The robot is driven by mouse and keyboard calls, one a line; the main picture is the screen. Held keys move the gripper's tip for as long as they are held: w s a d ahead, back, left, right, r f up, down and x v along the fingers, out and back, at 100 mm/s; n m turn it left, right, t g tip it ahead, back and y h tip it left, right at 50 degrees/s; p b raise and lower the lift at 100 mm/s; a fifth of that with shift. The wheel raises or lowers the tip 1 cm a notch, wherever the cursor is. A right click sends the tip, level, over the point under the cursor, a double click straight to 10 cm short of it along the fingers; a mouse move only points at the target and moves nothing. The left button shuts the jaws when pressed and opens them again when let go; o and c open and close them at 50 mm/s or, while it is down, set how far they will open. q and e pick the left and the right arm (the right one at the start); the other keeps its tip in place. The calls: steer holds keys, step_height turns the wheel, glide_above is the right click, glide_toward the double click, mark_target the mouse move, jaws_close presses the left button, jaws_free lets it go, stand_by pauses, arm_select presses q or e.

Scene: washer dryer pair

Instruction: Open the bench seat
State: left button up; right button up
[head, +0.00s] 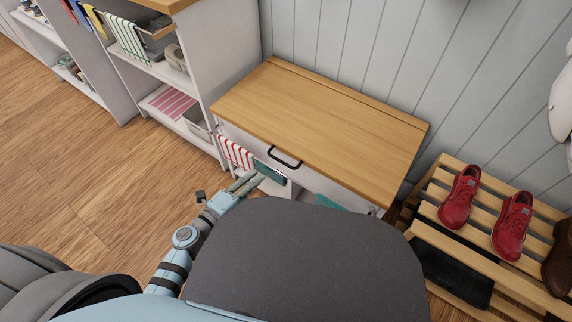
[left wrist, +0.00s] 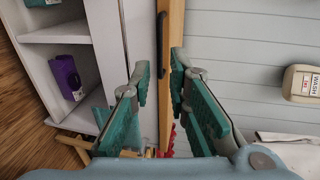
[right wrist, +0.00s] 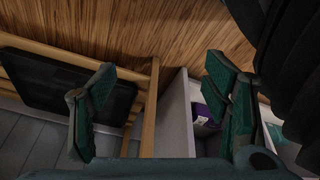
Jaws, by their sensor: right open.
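The bench seat has a flat wooden lid (head: 320,110) and a white body with a black handle (head: 284,157) on its front. The lid is down. My left gripper (head: 256,179) is in front of the bench, low and left of the handle. In the left wrist view it is open, with the lid's wooden edge (left wrist: 172,95) showing between its fingers and the handle (left wrist: 161,42) just beyond the tips. I cannot tell whether it touches. My right gripper (right wrist: 165,85) is open and empty in the right wrist view, near the bench's white side panel (right wrist: 177,115); the head view hides it.
A slatted shoe rack (head: 430,215) with red shoes (head: 461,197) stands right of the bench. A white shelf unit (head: 222,40) stands at its left. A striped cloth (head: 236,153) hangs at the bench's front left. A purple container (left wrist: 66,76) sits inside the bench. Floor at left is clear.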

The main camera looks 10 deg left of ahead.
mark_target(277, 158)
arm_select(q)
steer(key=b+x, duration=0.3)
steer(key=x, duration=0.8)
steer(key=shift+w, duration=0.1)
steer(key=shift+w+d, duration=0.1)
steer(key=shift+w, duration=0.15)
arm_select(e)
step_height(277, 158, up, 8)
steer(key=shift+a+n+g, duration=0.3)
steer(key=shift+a, duration=0.15)
steer(key=shift+s, duration=0.1)
arm_select(q)
jaws_close()
